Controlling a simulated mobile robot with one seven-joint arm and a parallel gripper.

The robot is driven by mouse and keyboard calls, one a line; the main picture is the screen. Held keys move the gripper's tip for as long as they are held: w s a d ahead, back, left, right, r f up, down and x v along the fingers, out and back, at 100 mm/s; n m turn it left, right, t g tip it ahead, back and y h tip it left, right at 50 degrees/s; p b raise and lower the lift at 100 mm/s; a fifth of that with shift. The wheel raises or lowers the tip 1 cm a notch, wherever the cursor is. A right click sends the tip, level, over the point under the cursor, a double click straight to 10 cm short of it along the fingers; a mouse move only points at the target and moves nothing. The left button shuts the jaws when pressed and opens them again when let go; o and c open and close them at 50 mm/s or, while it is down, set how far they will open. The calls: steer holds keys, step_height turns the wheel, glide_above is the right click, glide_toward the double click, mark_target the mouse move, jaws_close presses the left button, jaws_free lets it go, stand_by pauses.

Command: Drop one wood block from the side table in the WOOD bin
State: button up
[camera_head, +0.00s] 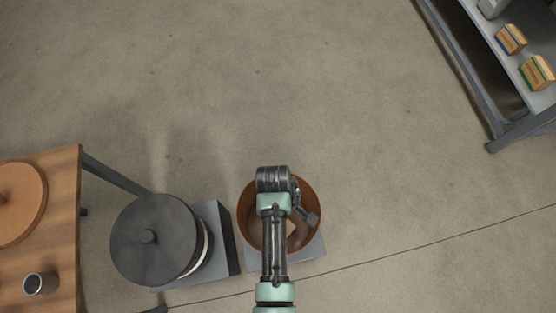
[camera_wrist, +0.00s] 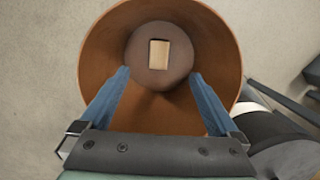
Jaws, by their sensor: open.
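A round brown bin (camera_head: 314,194) stands on a grey base on the floor, below my arm. In the wrist view the bin (camera_wrist: 220,50) fills the middle, and a wood block (camera_wrist: 158,54) lies on its bottom. A small part of the block (camera_head: 291,228) shows past my arm in the head view. My gripper (camera_wrist: 162,85) is over the bin with its two blue fingers spread apart and nothing between them. The block lies beyond the fingertips, apart from them. No label on the bin is readable.
A black-lidded round bin (camera_head: 150,238) on a grey base stands just left of the brown bin. A wooden table (camera_head: 62,210) with a metal cup (camera_head: 40,284) is at the left edge. A grey table (camera_head: 508,68) with small striped boxes (camera_head: 511,39) is at the upper right. The floor between is clear.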

step_height(320, 180, up, 13)
steer(key=w+a+p, duration=0.1)
steer(key=p, duration=0.2)
steer(key=shift+a, duration=0.3)
steer(key=shift+w+p, duration=0.15)
steer(key=shift+p, duration=0.15)
